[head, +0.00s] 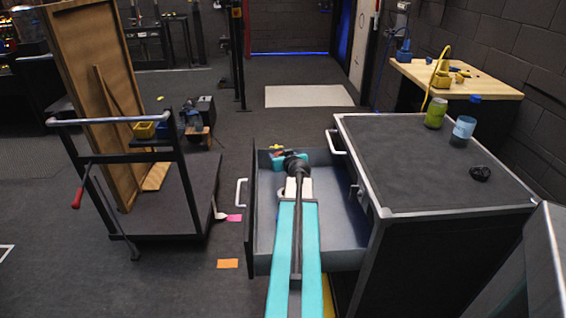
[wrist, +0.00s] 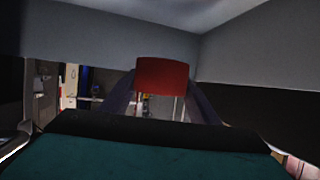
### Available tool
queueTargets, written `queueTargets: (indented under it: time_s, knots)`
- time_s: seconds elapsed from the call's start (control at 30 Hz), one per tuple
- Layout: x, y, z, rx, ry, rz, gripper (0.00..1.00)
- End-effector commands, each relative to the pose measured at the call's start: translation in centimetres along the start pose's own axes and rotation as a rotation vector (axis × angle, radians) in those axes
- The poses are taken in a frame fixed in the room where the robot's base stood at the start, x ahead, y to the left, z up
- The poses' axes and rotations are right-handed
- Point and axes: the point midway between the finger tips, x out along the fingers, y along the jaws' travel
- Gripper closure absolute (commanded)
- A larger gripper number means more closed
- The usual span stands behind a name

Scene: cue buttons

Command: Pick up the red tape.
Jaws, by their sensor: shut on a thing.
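The red tape (wrist: 162,74) shows in the wrist view, between the two dark fingers of my gripper (wrist: 162,92). My gripper is shut on it. In the head view my arm reaches over the open drawer (head: 343,222) of the dark cabinet (head: 435,165). My gripper's end is small there, near the drawer's far left corner, and mostly hidden by my own arm. I cannot make out the tape clearly in the head view. In the wrist view, plain grey walls stand behind and beside the tape.
A green can (head: 435,113), a blue-capped bottle (head: 463,130) and a dark crumpled thing (head: 480,174) stand on the cabinet. A trolley (head: 160,195) with a wooden panel (head: 95,90) is at left. Floor between trolley and drawer is mostly free, with orange (head: 228,263) and pink (head: 234,218) markers.

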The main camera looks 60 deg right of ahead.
Motion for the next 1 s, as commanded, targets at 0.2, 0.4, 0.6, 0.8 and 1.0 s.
queueTargets:
  time_s: [0.2, 0.4, 0.6, 0.8, 1.0]
  knots:
    - [-0.4, 0.0, -1.0, 0.000, 0.000, 0.001, 0.68]
    - [-0.4, 0.0, -1.0, 0.001, 0.000, 0.001, 0.68]
    - [-0.4, 0.1, -1.0, 0.001, 0.000, 0.001, 0.68]
    - [-0.4, 0.1, -1.0, 0.000, 0.000, 0.001, 0.68]
    - [-0.7, -0.7, -2.0, -0.003, 0.000, -0.007, 0.68]
